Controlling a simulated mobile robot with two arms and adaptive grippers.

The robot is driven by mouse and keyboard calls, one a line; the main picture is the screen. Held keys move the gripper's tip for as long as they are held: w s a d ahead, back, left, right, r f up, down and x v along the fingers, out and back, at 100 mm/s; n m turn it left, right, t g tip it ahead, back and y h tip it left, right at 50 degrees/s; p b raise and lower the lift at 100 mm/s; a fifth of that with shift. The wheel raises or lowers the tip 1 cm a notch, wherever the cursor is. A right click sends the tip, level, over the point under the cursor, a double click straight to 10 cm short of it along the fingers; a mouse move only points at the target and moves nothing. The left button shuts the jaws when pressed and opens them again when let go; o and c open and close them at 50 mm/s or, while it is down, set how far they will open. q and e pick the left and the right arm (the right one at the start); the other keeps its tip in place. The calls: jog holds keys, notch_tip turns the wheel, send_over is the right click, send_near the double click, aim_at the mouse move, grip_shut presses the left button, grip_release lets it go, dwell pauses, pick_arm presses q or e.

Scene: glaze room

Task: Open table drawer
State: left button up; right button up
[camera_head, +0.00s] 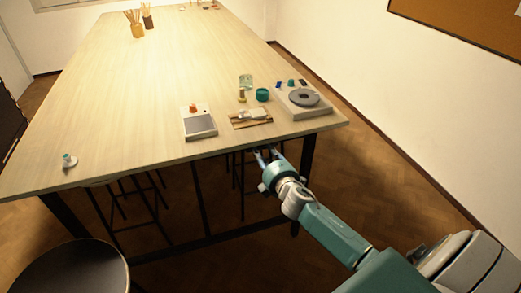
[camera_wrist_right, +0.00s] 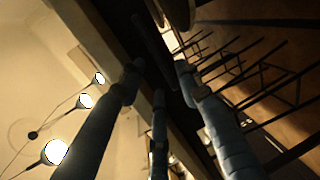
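The long pale wooden table (camera_head: 150,100) fills the middle of the head view. My right gripper (camera_head: 265,152) is at its front edge, toward the right corner, just under the tabletop. In the right wrist view the fingers of my right gripper (camera_wrist_right: 158,82) are spread apart, with the underside and edge of the table between and beyond them. A dark bar-like part (camera_wrist_right: 152,48) runs there past the fingertips; I cannot tell whether it is the drawer's handle or whether a finger touches it. No open drawer is visible; the drawer front is hidden or too dark. My left gripper is out of view.
On the tabletop near my gripper are a scale (camera_head: 200,125), a small wooden board with tools (camera_head: 236,123), a teal jar (camera_head: 262,95) and a turntable (camera_head: 304,98). Dark stools stand under the table. A round dark seat (camera_head: 70,272) is at front left.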

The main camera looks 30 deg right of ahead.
aim_at(260, 149)
jog(key=shift+x, duration=1.95)
grip_shut()
